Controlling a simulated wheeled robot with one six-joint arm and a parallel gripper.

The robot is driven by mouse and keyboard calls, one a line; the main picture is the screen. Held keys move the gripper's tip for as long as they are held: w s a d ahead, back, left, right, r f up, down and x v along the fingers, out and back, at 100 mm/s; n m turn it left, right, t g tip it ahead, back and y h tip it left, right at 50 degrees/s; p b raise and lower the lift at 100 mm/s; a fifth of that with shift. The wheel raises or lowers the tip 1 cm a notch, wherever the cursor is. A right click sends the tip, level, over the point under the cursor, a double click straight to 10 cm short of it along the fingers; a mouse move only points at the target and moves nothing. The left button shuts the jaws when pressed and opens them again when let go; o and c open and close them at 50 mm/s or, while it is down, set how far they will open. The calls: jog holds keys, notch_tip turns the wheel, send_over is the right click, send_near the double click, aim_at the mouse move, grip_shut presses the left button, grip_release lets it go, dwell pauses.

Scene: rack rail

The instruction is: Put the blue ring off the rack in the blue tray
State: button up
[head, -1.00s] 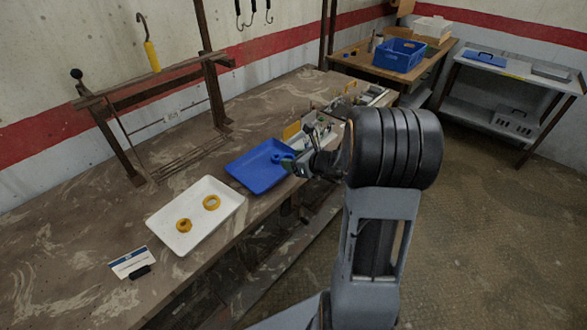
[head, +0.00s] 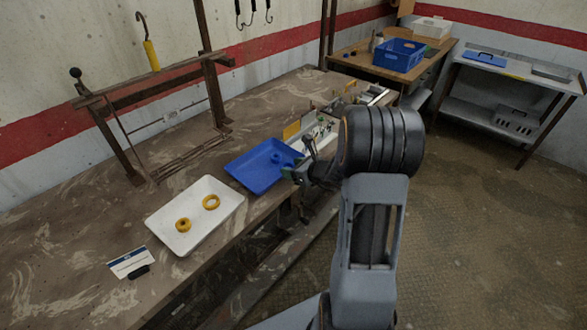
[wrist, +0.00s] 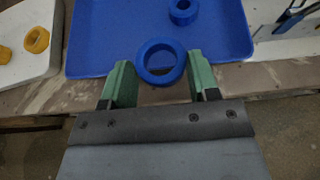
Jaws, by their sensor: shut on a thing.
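My gripper (wrist: 161,85) is shut on a blue ring (wrist: 161,62), which sits between its green fingertips in the wrist view. In that view the held ring overlaps the near edge of the blue tray (wrist: 100,45); its height over the edge is hard to tell. A second blue ring (wrist: 184,11) lies inside the tray. In the head view my gripper (head: 299,171) is at the right side of the blue tray (head: 250,175), and the ring in the tray (head: 276,158) shows near its right part. The held ring is hard to make out there.
A white tray (head: 173,228) with two yellow rings (head: 211,202) stands left of the blue tray. The rack area (head: 318,130) with a yellow panel (head: 291,131) is behind my gripper, partly hidden by my arm. A card (head: 131,262) lies at the front left of the bench.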

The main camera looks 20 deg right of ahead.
jog(key=o, duration=0.9)
jog(key=shift+f, duration=0.1)
jog(key=shift+o, duration=0.2)
